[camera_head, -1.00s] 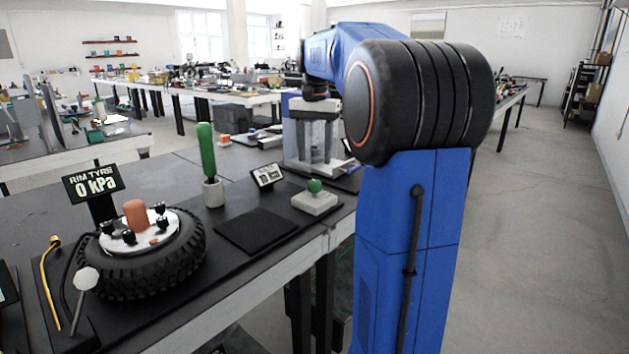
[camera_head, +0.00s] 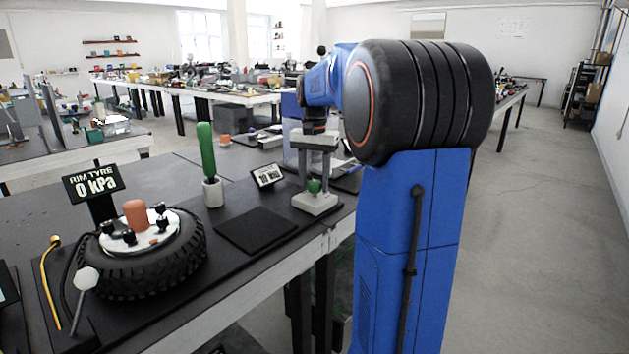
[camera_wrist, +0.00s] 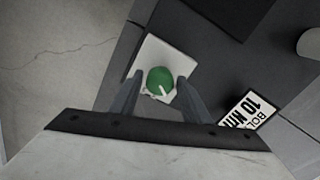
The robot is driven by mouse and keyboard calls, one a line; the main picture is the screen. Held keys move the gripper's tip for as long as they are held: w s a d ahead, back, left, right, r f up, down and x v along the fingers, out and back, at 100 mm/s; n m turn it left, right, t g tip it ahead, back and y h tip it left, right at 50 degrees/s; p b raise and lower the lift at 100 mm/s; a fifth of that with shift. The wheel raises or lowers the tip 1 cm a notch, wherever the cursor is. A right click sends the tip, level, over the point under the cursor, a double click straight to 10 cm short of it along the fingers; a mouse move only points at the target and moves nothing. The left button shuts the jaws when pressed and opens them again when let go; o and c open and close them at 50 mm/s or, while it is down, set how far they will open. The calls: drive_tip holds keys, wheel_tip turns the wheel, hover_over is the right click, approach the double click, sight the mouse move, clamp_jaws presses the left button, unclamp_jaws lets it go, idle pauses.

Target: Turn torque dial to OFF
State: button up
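The torque dial is a green knob (camera_head: 314,186) with a white mark, on a pale square base (camera_head: 314,203) at the bench's right edge. In the wrist view the green knob (camera_wrist: 160,81) sits between my fingers, and its white mark points toward the bottom of the picture. My gripper (camera_wrist: 160,92) is open, with one finger on each side of the knob. Gaps show between knob and fingers. In the head view my gripper (camera_head: 315,176) is directly above the base. I see no legible OFF marking.
A small sign (camera_head: 267,175) stands beside the dial; in the wrist view the sign (camera_wrist: 247,111) shows "10". A black mat (camera_head: 255,231), a green-handled tool (camera_head: 207,150) in a pale holder and a tyre (camera_head: 150,262) lie to the left. A clear-walled machine (camera_head: 293,142) stands behind.

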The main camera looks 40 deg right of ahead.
sight(315, 181)
drive_tip(key=c, duration=0.7)
drive_tip(key=shift+n, duration=3.4)
drive_tip(key=o, duration=1.1)
drive_tip(key=shift+c, duration=0.2)
wheel_tip(315, 181, up, 17)
drive_tip(key=shift+r, duration=0.2)
